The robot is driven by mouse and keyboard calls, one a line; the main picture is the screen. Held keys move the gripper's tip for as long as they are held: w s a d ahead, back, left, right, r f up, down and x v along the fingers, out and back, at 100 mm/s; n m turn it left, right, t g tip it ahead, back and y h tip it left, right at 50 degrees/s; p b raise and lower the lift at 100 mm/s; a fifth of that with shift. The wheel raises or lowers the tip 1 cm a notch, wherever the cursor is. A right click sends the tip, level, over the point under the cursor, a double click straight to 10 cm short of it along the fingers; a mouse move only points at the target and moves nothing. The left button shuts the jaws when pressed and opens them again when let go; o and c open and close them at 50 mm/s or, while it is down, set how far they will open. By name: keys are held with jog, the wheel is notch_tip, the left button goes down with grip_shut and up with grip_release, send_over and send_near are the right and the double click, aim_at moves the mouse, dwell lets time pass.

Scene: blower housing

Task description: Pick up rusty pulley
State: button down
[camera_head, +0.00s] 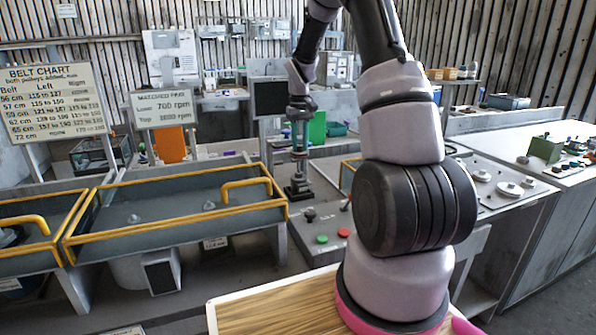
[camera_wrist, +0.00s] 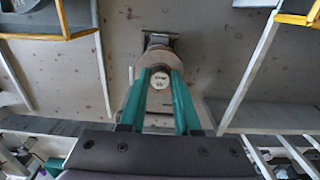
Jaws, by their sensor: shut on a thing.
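The rusty pulley (camera_wrist: 160,58) shows in the wrist view as a brownish round body between my fingertips, with a pale lettered disc facing the camera. My gripper (camera_wrist: 161,74) has two teal fingers, one on each side of it, and is shut on it. In the head view my gripper (camera_head: 299,152) points down over a dark stand (camera_head: 298,192) on the grey bench.
Two grey trays with yellow rails (camera_head: 170,228) stand to the left. A belt chart (camera_head: 54,104) and a matched-pair sign (camera_head: 162,108) stand behind them. A control panel with green and red buttons (camera_head: 322,239) lies in front of the stand. A wooden board (camera_head: 270,308) is nearest me.

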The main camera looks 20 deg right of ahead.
jog(key=s+a+r, duration=0.1)
jog(key=s, duration=0.6)
jog(key=shift+s+a+r, duration=0.15)
jog(key=shift+a+r, duration=0.1)
jog(key=shift+r, duration=0.05)
jog(key=shift+d, duration=0.1)
